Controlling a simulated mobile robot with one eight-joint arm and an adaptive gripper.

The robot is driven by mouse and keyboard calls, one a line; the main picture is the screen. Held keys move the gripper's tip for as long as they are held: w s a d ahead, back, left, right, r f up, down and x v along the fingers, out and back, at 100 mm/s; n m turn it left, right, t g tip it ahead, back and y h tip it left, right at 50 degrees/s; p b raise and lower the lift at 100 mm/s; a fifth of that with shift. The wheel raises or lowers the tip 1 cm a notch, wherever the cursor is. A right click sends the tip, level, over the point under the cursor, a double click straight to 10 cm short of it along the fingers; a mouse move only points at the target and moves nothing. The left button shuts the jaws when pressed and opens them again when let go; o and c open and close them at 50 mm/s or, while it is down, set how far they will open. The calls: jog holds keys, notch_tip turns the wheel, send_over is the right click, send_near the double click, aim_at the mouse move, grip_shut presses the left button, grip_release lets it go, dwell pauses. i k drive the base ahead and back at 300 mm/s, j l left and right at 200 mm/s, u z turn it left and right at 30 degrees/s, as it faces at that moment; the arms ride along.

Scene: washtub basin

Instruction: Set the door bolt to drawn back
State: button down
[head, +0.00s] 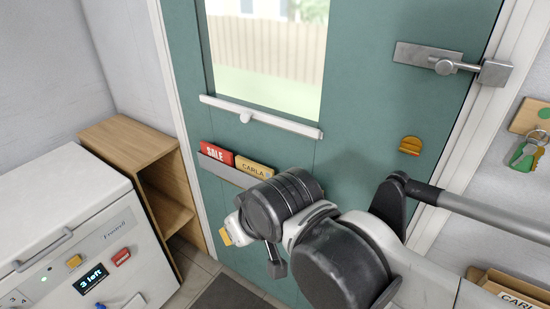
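The door bolt (445,65) is a grey metal slide bolt with a round knob, high on the right side of the teal door (385,85). Its rod points right and reaches the metal keeper (495,72) on the white door frame, so it looks shot across. My gripper (240,232) is at the end of my folded arm, in front of the lower door, well below and left of the bolt. My wrist hides most of it, and I cannot tell how its fingers stand. Nothing touches the bolt.
A white bar with a knob (258,117) crosses below the window. A rack (225,168) holds cards. An orange-yellow fitting (410,146) sits below the bolt. Keys (528,152) hang right. A white appliance (65,215) and wooden shelf (125,140) stand left. Space before the bolt looks clear.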

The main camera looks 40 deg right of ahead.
aim_at(445, 66)
jog(key=l+z, duration=0.1)
jog(key=z, duration=1.7)
jog(key=k+l, duration=0.3)
jog(key=l+u, duration=0.05)
